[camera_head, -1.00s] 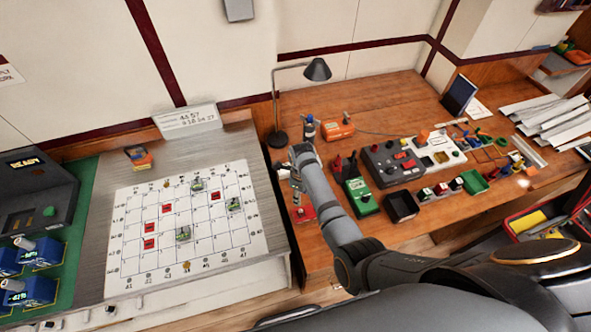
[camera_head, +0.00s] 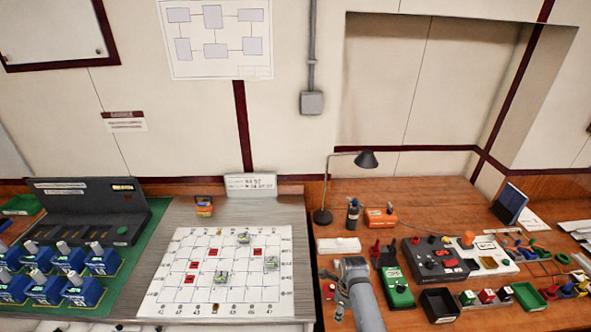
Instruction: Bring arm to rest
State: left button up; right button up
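My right arm (camera_head: 366,304) reaches up from the bottom edge in the head view, over the left front part of the wooden bench (camera_head: 415,196). My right gripper (camera_head: 340,290) is at its end, near the bench's left edge. It is small and partly hidden by the wrist, so I cannot make out whether its fingers are open or shut. No held object is visible. My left gripper is not in view.
A white grid board (camera_head: 206,296) with red and green pieces lies on the grey table. Blue breaker units (camera_head: 102,262) stand on a green mat at left. A green device (camera_head: 397,290), a grey control box (camera_head: 435,262) and a black lamp (camera_head: 322,216) stand on the bench.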

jog(key=s+d+r+n+t, duration=0.1)
jog(key=s+d+r+n, duration=0.2)
jog(key=s+d+n, duration=0.65)
jog(key=s+r+n+t, duration=0.3)
jog(key=s+r+n, duration=0.65)
jog(key=n, duration=0.85)
notch_tip(320, 180, down, 31)
jog(key=s+d+g+h+b, duration=0.1)
jog(key=s+d+g+b, duration=0.1)
jog(key=b, duration=0.5)
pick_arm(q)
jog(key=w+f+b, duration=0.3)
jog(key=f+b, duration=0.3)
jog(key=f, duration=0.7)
pick_arm(e)
jog(key=s+f, duration=0.9)
jog(key=f, duration=0.2)
jog(key=s+d+f+m+g, duration=0.1)
jog(key=s+f, duration=0.9)
jog(key=f, duration=0.2)
jog(key=shift+d+f, duration=0.25)
